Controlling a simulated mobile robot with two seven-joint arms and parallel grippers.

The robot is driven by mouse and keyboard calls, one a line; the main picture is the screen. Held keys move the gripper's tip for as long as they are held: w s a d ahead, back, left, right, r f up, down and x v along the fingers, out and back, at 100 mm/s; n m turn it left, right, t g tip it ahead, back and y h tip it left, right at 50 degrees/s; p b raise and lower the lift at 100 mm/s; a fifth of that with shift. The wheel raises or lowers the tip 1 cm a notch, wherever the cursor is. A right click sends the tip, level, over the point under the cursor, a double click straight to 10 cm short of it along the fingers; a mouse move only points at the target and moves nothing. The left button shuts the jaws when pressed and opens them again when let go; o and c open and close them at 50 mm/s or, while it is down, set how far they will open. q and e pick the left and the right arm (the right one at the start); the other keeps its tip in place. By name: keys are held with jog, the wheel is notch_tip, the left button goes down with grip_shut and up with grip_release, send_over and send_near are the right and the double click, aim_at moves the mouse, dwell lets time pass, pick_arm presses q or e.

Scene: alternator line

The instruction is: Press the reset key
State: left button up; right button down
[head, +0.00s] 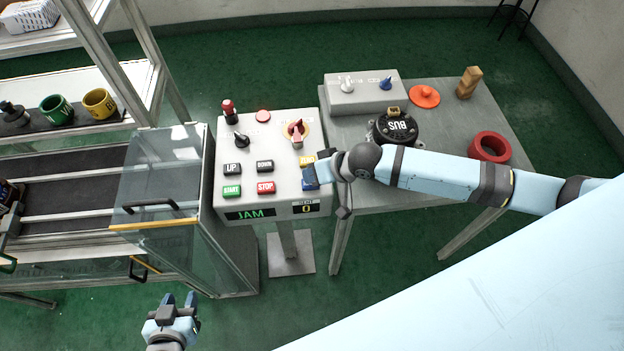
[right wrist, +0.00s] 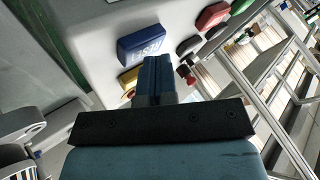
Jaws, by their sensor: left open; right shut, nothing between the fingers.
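The reset key is a blue key at the lower right of the grey control panel (head: 235,150). In the head view it is mostly hidden by my right gripper (head: 311,173). In the right wrist view the blue reset key (right wrist: 143,45) shows its lettering, and my right gripper (right wrist: 158,64) is shut and empty, its tips just beside the key. I cannot tell whether they touch the panel or key. The panel display (head: 250,214) reads JAM. My left gripper (head: 180,299) is open and empty, low in front of the glass guard.
A yellow key (head: 307,160) lies just behind the reset key; the red STOP key (head: 266,187) and green START key (head: 232,191) lie left of it. A red-handled rotary switch (head: 297,132) stands farther back. A grey table (head: 450,125) with parts adjoins on the right.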

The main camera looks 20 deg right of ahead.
jog(key=shift+r+p, duration=0.65)
jog(key=shift+p, duration=0.25)
notch_tip(320, 180, up, 4)
jog(key=p, duration=0.3)
jog(key=shift+f, duration=0.25)
notch_tip(320, 180, up, 2)
jog(key=shift+r, duration=0.25)
dwell(0.4)
